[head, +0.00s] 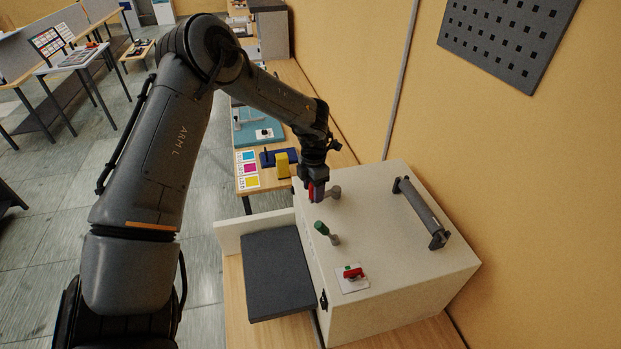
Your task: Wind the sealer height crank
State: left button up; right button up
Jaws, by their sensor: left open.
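A pale box-shaped machine (395,290) stands on the wooden bench. On its top a small crank with a green knob (321,227) and grey hub (335,240) stands near the front left. A second grey hub with a short arm (335,191) is farther back. My left gripper (315,197) points down beside this second hub, at the machine's far left edge, and is open. A red part shows at its fingertips; I cannot tell whether it is a crank knob between them or touching them. No label shows which crank is the sealer's. My right gripper is out of view.
A red switch on a white plate (352,275) is near the front of the top. A dark bar handle (422,213) runs along the right side. A dark grey pad (277,272) lies to the left. A yellow block (281,166) and colour card (246,170) are behind.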

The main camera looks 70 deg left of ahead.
pick_arm(q)
jog(key=shift+r+p, duration=2.1)
jog(key=shift+r, duration=1.5)
